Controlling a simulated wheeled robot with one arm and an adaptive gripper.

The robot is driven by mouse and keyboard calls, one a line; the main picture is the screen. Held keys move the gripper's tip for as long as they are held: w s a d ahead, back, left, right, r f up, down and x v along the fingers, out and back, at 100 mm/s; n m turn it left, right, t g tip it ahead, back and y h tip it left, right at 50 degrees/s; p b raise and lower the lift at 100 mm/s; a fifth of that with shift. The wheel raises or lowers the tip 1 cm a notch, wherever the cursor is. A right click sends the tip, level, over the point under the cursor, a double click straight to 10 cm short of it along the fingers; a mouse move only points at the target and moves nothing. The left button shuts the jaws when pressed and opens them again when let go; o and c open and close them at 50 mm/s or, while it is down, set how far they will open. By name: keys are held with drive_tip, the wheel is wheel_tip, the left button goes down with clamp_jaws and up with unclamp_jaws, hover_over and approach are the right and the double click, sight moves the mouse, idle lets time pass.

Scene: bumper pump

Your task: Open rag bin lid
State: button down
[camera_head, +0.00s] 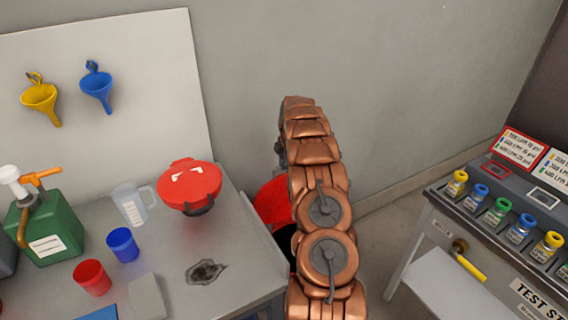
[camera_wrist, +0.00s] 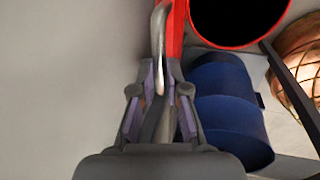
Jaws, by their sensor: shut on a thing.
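The rag bin shows in the wrist view as a red rim (camera_wrist: 198,36) around a black opening at the upper right. The red lid (camera_wrist: 176,22) appears edge-on at the top, swung up beside the opening, with a silver bar handle (camera_wrist: 158,35). My gripper (camera_wrist: 160,88) is shut on the lower end of this handle. In the head view a red round part of the bin (camera_head: 271,203), which looks like the raised lid, shows left of my arm with darkness below it. My arm hides the rest of the bin and my gripper there.
A workbench (camera_head: 236,268) at left carries a red round container (camera_head: 189,187), a green jug (camera_head: 47,229) and cups. A test stand (camera_head: 473,217) with several capped bottles is at right. A blue banded body (camera_wrist: 228,110) is beside my gripper. The wall is close at left in the wrist view.

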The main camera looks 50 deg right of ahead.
drive_tip(key=shift+s, duration=0.1)
drive_tip(key=s+a+f+b, duration=0.1)
drive_tip(key=s+b, duration=0.5)
drive_tip(key=shift+a, duration=0.4)
drive_tip(key=shift+f, duration=0.1)
drive_tip(key=c, duration=1.2)
unclamp_jaws()
drive_tip(key=shift+w, duration=0.1)
drive_tip(key=v, duration=1.2)
